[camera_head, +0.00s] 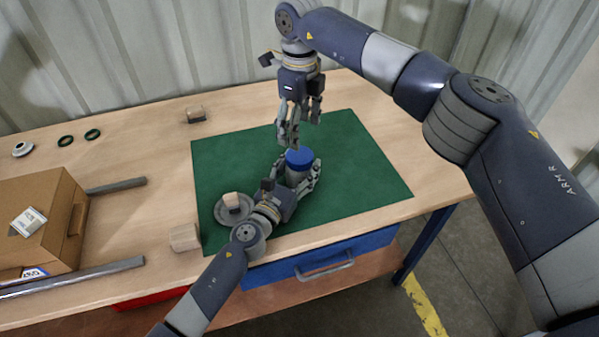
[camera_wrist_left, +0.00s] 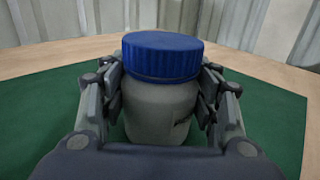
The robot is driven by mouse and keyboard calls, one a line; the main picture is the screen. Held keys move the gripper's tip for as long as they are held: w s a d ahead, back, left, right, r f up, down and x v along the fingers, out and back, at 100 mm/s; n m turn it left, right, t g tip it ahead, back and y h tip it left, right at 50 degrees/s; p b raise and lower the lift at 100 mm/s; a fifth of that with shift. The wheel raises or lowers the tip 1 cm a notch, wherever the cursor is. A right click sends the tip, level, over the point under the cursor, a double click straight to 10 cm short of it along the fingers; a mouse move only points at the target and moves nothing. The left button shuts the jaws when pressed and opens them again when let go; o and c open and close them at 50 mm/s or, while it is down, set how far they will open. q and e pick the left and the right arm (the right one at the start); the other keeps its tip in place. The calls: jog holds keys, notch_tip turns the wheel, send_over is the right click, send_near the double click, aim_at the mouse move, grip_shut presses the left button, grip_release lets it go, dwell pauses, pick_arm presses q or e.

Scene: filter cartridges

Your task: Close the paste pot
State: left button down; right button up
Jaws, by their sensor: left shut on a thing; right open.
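The paste pot (camera_head: 294,176) is a grey jar standing upright on the green mat (camera_head: 360,185). Its blue ribbed lid (camera_head: 299,158) sits on top of it; whether it is screwed tight I cannot tell. In the left wrist view the pot (camera_wrist_left: 158,112) and the blue lid (camera_wrist_left: 160,55) fill the middle. My left gripper (camera_head: 302,185) is shut around the pot's body from the front, with fingers on both sides below the lid. My right gripper (camera_head: 294,140) points down just above the lid, open and empty; a small gap to the lid is hard to judge.
A grey round part with a wooden block (camera_head: 231,199) lies at the mat's left. Another wooden block (camera_head: 185,238) is at the table's front edge. A cardboard box (camera_head: 40,215) and metal bars (camera_head: 116,186) are at left. Black rings (camera_head: 92,134) lie behind. The mat's right side is clear.

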aim_at(300, 155)
dwell(0.4)
jog(key=shift+f, duration=4)
jog(key=c, duration=1.1)
jog(key=o, duration=1.2)
jog(key=shift+o, duration=0.2)
notch_tip(300, 155, up, 12)
